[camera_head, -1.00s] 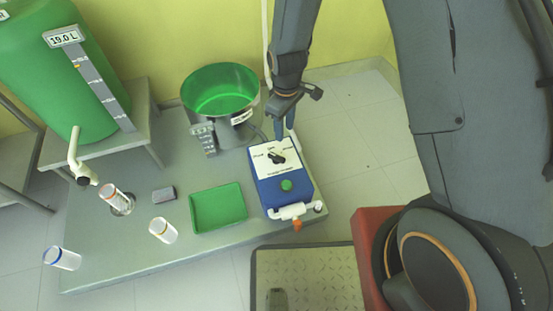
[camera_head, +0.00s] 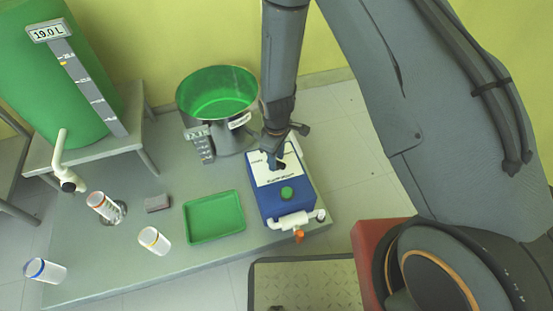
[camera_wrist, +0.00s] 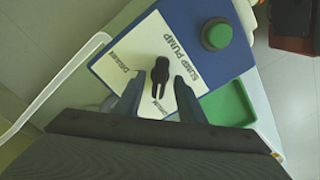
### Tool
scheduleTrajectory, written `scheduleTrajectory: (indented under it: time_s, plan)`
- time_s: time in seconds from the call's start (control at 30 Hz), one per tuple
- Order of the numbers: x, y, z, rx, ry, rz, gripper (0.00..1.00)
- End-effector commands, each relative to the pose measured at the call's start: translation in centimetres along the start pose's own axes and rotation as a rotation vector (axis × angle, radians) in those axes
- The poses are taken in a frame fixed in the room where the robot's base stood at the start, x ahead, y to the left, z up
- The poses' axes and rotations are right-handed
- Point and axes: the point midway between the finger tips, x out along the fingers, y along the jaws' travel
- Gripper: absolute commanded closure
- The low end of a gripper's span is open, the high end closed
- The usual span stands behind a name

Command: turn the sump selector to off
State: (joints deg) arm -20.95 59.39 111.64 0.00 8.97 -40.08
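The sump selector is a black knob (camera_wrist: 160,72) on the white face (camera_wrist: 137,50) of a blue control box (camera_head: 267,205). In the wrist view the knob's narrow end points down the picture, and the labels around it are partly hidden or hard to read. My gripper (camera_wrist: 159,80) is open, with one finger on each side of the knob and gaps showing. In the head view my gripper (camera_head: 275,161) is down at the white face and hides most of the knob.
A green button (camera_head: 286,193) sits on the same box, with a white valve pipe (camera_head: 294,219) at its front. A green tray (camera_head: 213,216) lies to the left, a green-lined bowl (camera_head: 217,92) behind.

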Motion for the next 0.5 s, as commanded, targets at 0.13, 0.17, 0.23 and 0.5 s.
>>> scheduleTrajectory:
  time_s: [0.13,0.17,0.23,0.5]
  plan:
    - [0.11,0.0,-0.02,0.0,0.0,0.0,0.64]
    - [0.1,0.0,-0.02,0.0,0.0,0.0,0.64]
    - [0.09,0.0,-0.02,0.0,0.0,0.0,0.64]
    - [0.08,0.0,-0.01,0.0,0.0,0.0,1.0]
